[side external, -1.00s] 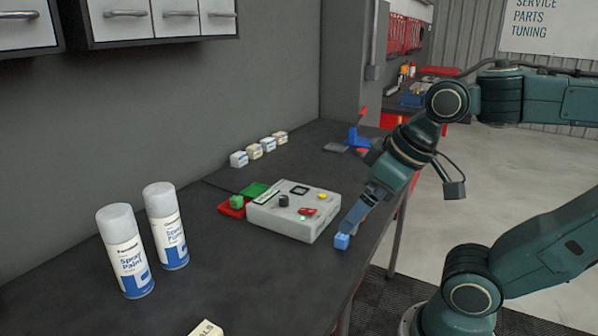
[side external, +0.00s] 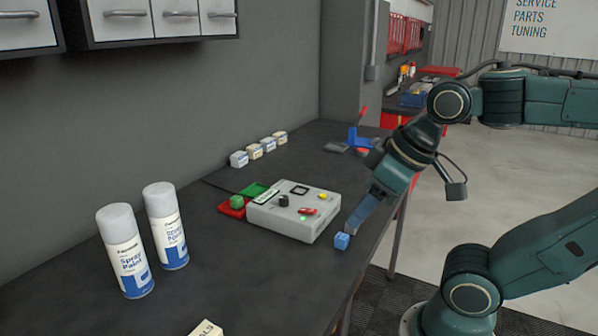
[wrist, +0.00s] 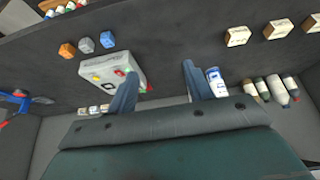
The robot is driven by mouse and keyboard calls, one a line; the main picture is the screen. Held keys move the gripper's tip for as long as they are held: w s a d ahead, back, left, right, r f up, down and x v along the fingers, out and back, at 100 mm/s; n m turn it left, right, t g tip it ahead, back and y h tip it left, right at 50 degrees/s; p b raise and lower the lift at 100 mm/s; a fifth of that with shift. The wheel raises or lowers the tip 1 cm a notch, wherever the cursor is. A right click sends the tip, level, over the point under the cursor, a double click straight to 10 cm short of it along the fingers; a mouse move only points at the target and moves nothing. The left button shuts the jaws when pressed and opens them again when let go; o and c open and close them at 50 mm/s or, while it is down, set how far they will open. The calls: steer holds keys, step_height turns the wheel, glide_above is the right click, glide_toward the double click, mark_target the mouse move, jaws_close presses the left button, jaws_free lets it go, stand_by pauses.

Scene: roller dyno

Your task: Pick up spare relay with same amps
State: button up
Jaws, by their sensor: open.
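The blue relay cube (side external: 341,241) sits on the bench near its front edge. In the wrist view the blue cube (wrist: 107,40) stands in a row with a grey cube (wrist: 86,45) and an orange cube (wrist: 67,50); these two do not show in the side view. My gripper (wrist: 160,72) is open and empty, apart from the cubes in the wrist view. Amp markings are too small to read.
Two spray cans (side external: 124,255) (side external: 166,228) stand at the front left. Several small pale boxes (side external: 268,144) line the wall. A blue and red tool (side external: 358,138) is at the far end. The bench middle left is clear.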

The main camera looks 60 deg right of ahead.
steer(key=w+d+n+g+y, duration=0.2)
steer(key=w+d+n+g, duration=0.2)
steer(key=w+d+n, duration=0.4)
steer(key=d+f+n+g+y, duration=0.1)
steer(key=d+f+n+y, duration=0.1)
steer(key=d+f+n, duration=0.3)
steer(key=d+n, duration=0.4)
steer(key=d, duration=0.3)
steer(key=shift+w+f+n+g+y, duration=0.3)
steer(key=shift+w+f+n, duration=0.1)
glide_above(343, 235)
steer(key=d, duration=0.2)
steer(key=shift+d+f, duration=0.15)
steer(key=shift+f, duration=3.85)
steer(key=shift+x, duration=2.6)
